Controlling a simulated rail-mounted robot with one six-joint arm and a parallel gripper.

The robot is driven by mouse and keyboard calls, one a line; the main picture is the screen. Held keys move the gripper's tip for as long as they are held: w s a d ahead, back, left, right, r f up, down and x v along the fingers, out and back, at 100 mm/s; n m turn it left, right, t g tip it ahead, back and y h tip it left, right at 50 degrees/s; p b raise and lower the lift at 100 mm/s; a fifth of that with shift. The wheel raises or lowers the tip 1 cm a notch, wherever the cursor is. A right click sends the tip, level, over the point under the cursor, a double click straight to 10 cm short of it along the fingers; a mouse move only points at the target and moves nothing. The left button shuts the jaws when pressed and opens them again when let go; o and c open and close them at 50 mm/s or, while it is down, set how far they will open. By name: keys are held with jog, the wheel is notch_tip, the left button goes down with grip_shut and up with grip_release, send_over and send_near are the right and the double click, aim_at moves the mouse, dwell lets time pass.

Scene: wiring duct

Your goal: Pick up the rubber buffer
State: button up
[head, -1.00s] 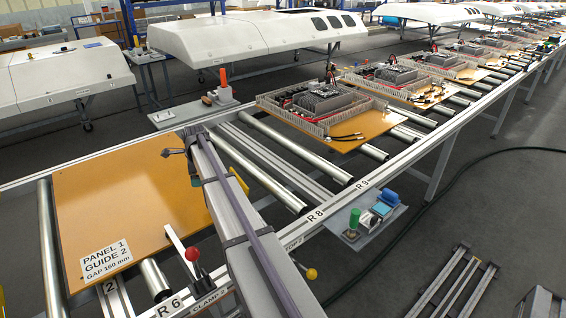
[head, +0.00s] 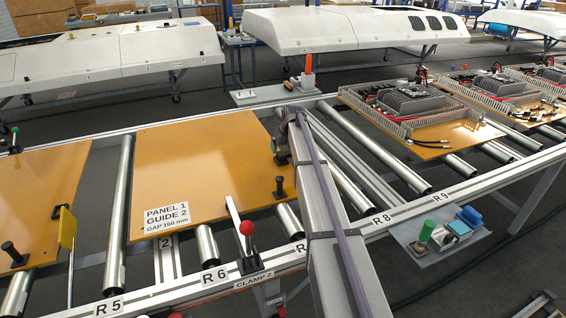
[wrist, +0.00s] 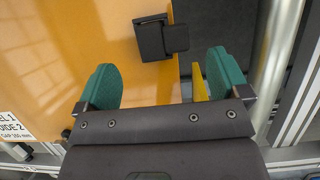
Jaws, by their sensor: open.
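In the wrist view a black block with a smaller black pad on its right (wrist: 157,37) lies at the right edge of the orange panel; it looks like the rubber buffer. My gripper (wrist: 165,80) has its two green fingers wide apart, with nothing held between them. The black piece shows beyond the fingertips, ahead of the gap. In the head view a short black post (head: 279,187) stands near the right edge of the middle panel (head: 195,175); I cannot tell whether it is the same piece. My arm hides part of that area.
A yellow upright piece (wrist: 200,83) shows between my fingers, close to the right one. A clamp lever with a red knob (head: 246,228) stands at the front rail. Steel rollers (head: 365,160) lie right of the panel. A side tray with small parts (head: 440,235) hangs beyond the rail.

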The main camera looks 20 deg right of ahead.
aim_at(284, 153)
jog(key=b+x, duration=0.4)
jog(key=x, duration=0.1)
jog(key=shift+d+f, duration=0.15)
jog(key=shift+d, duration=0.1)
jog(key=shift+r, duration=0.25)
jog(key=shift+c, duration=0.2)
jog(key=c, duration=0.9)
